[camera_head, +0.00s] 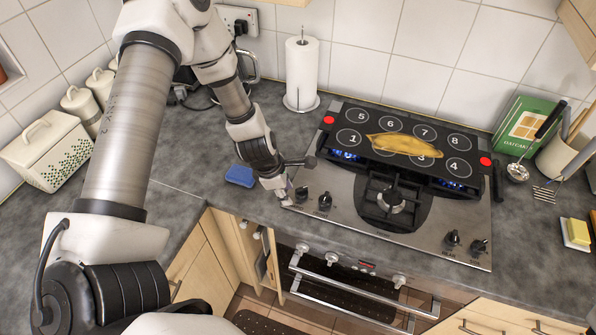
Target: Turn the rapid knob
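The steel hob (345,222) has two black knobs at its front left, an outer left knob (301,194) and an inner left knob (325,201). Two more sit at its front right, an inner right knob (452,239) and an outer right knob (479,246). Their labels are too small to read, so I cannot tell which is the rapid one. My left gripper (286,198) points down at the hob's front left corner, just left of the outer left knob. I cannot tell whether it touches the knob or whether its fingers are open. My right gripper is not in view.
A black numbered plate (345,125) with a yellow folded food (405,145) covers the rear burners, where blue flames show. A blue sponge (240,175) lies left of my gripper. A paper towel roll (302,75) stands behind. The oven handle (350,284) runs below the counter edge.

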